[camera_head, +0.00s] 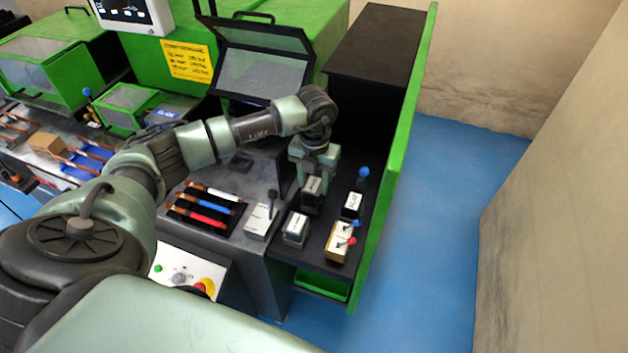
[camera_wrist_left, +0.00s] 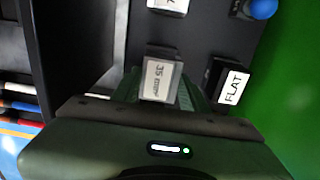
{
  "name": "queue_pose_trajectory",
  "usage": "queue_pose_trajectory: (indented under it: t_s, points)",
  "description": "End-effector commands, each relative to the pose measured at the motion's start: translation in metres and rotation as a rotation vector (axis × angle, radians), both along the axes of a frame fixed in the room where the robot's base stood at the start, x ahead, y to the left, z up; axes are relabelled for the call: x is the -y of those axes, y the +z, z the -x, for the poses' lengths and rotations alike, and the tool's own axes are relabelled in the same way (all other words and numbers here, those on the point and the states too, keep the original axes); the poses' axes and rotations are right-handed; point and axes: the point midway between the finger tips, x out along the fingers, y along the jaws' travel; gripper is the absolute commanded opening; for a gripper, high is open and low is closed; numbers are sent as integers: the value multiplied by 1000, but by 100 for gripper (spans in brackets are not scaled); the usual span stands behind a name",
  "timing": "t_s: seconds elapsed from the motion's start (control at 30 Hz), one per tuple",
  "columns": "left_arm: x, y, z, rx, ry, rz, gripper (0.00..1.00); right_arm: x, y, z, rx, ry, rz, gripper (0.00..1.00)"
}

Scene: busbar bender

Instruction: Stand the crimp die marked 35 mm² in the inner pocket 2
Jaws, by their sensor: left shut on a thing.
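My left gripper (camera_head: 315,166) points down over the dark shelf at the right of the machine. It is shut on a grey crimp die (camera_head: 312,187) with a pale label. In the left wrist view the same crimp die (camera_wrist_left: 158,79) sits between the fingers, and its blurred label seems to read 35 mm². Dark material surrounds the die's lower part; I cannot tell whether it rests in a pocket or hangs just above. Another pale-labelled die (camera_head: 296,229) stands nearer on the shelf. My right gripper is not in view.
A black block marked FLAT (camera_wrist_left: 233,84) with a blue knob (camera_wrist_left: 262,8) stands right of the die. A lever block (camera_head: 261,219) lies left. A green wall (camera_head: 395,160) bounds the shelf's right side.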

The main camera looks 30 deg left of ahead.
Motion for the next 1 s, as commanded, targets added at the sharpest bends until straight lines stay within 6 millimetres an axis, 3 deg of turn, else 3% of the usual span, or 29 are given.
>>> queue_pose_trajectory:
  t_s: [0.73, 0.77, 0.8, 0.83, 1.0]
  points:
    - [0, -19, 0, 1, 0, 0, 0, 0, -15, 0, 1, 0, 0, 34]
    - [0, -18, 0, 1, 0, 1, 49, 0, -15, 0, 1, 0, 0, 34]
    - [0, -17, 0, 1, 0, 1, 60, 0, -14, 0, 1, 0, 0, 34]
    - [0, -17, 0, 1, 0, 1, 68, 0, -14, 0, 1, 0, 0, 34]
    - [0, -18, 0, 1, 0, 0, 69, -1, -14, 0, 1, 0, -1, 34]
